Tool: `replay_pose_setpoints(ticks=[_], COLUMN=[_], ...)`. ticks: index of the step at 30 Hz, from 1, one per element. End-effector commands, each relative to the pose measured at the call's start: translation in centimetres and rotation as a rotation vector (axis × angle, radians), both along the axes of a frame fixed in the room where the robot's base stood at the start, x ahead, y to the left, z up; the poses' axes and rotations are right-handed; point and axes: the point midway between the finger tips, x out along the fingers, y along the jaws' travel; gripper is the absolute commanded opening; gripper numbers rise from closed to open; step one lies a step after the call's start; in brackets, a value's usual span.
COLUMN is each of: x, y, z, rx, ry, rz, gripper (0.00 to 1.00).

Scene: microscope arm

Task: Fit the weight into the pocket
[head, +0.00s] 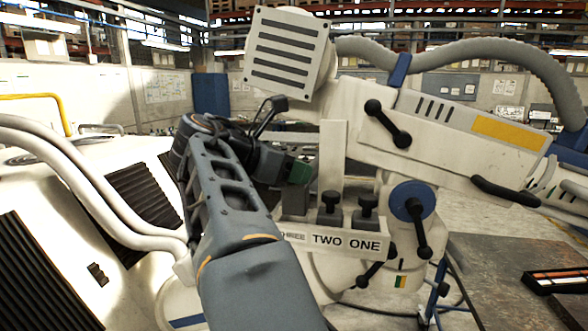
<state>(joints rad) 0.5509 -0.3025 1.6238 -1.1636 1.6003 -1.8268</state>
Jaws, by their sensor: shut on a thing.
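My gripper (297,176), dark with a green patch near its tip, is shut on the top of a dark grey weight (294,203). The weight looks upright at the left end of a white rack (345,258) on the microscope arm's stand. Its lower edge is close to the rack, but I cannot tell whether it is inside the pocket there. The pocket's opening is hidden. Two similar weights with dark knobs, a middle one (329,208) and a right one (367,210), sit in the rack above the labels "TWO" and "ONE". A label further left is partly hidden by my arm.
A white upright plate (333,150) rises behind the weights. A slatted white box (287,55) hangs above my gripper. Black-handled levers (388,123) and a blue hub (412,201) stand close on the right. A grey table (510,270) is at the lower right.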

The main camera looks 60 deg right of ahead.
Motion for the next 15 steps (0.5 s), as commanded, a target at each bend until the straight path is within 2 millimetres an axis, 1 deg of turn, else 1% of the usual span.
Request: replay_pose_setpoints(ticks=[15], x=[-0.06], y=[0.01], z=[-0.89], rx=[-0.005], ry=[-0.003], rz=[0.000], gripper=[0.00])
